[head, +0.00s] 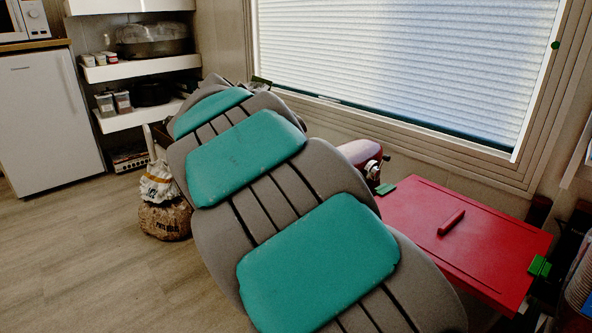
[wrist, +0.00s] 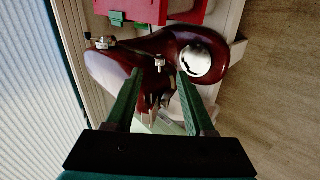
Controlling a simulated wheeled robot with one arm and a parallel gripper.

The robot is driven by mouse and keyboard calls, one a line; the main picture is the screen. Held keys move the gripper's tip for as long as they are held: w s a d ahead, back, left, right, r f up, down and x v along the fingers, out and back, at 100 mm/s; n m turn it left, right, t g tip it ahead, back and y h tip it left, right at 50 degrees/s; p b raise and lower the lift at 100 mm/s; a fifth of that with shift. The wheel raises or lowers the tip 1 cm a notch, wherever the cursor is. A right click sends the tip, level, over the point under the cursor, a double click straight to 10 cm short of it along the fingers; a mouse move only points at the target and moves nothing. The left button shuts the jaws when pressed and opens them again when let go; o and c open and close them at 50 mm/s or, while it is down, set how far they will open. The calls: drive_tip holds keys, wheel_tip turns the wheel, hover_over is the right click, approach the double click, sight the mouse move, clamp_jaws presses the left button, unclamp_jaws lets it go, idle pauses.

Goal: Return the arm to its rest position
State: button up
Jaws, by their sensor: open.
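My arm (head: 255,160), grey with teal pads, stretches from the lower right of the head view up toward the shelves at the back. It is extended, not folded. My gripper (wrist: 160,73) shows in the wrist view with its two dark green fingers apart and nothing held between them. The far end of the arm hides the gripper in the head view. Beyond the fingers in the wrist view is a dark red machine (wrist: 150,45) with a round silver part. A dark red part of it (head: 360,151) shows behind my arm in the head view.
A red box (head: 468,236) with a red handle and green clips stands right of my arm, under the window (head: 410,65). White shelves (head: 140,68) and a white fridge (head: 48,118) stand at the back left. Sacks (head: 163,205) sit beside the arm. The left floor is clear.

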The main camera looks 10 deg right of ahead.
drive_tip(key=s+d+m+g+y+p, duration=0.1)
drive_tip(key=s+d+m+g+p, duration=0.15)
drive_tip(key=s+d, duration=0.4)
drive_tip(key=s+d+m+g+y+p, duration=0.1)
drive_tip(key=s+d+p, duration=0.2)
drive_tip(key=s, duration=0.7)
drive_tip(key=s+a+f+m+g+y+p, duration=0.1)
drive_tip(key=s+a+y+p, duration=0.1)
drive_tip(key=s, duration=0.9)
drive_tip(key=s+a+f+m+g+y+p, duration=0.2)
drive_tip(key=s+y+p, duration=0.1)
drive_tip(key=s, duration=0.9)
drive_tip(key=shift+f+p, duration=0.15)
drive_tip(key=shift+p, duration=0.35)
